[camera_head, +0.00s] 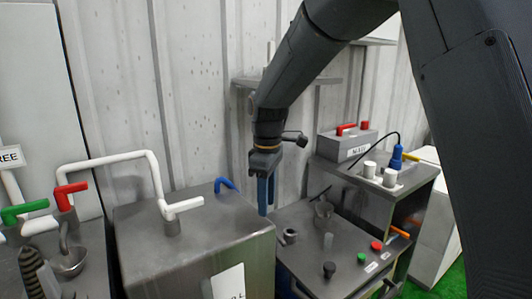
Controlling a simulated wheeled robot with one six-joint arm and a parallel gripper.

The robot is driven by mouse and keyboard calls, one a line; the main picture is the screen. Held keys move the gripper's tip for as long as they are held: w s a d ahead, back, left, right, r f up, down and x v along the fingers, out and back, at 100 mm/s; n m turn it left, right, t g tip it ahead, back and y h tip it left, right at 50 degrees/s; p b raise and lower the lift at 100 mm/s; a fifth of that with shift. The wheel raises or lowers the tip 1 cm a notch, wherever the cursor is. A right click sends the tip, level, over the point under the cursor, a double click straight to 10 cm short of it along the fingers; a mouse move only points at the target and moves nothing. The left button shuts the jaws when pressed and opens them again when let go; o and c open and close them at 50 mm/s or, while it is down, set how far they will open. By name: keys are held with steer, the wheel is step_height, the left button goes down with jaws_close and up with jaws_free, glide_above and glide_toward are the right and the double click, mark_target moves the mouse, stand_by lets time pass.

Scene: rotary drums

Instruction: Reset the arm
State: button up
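My arm reaches in from the upper right in the head view and bends down at its wrist. My gripper (266,196) points straight down with blue fingers. It hangs between the large metal box on the left and the metal control bench on the right. The fingers overlap each other from this angle, so I cannot tell whether they are apart. I see nothing hanging from them. Whether the fingertips touch the box edge behind or beside them is unclear.
The large metal box (180,252) carries a white handle (181,208). A corrugated wall (200,90) closes the back.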

steer(key=s+d+f+m, duration=0.4)
steer(key=s+d+m, duration=0.3)
steer(key=s+d, duration=0.3)
steer(key=s+d+f+m, duration=0.5)
steer(key=s+d+m, duration=0.2)
steer(key=s, duration=0.5)
steer(key=d, duration=0.2)
steer(key=shift+d+f, duration=0.3)
steer(key=shift+d, duration=0.05)
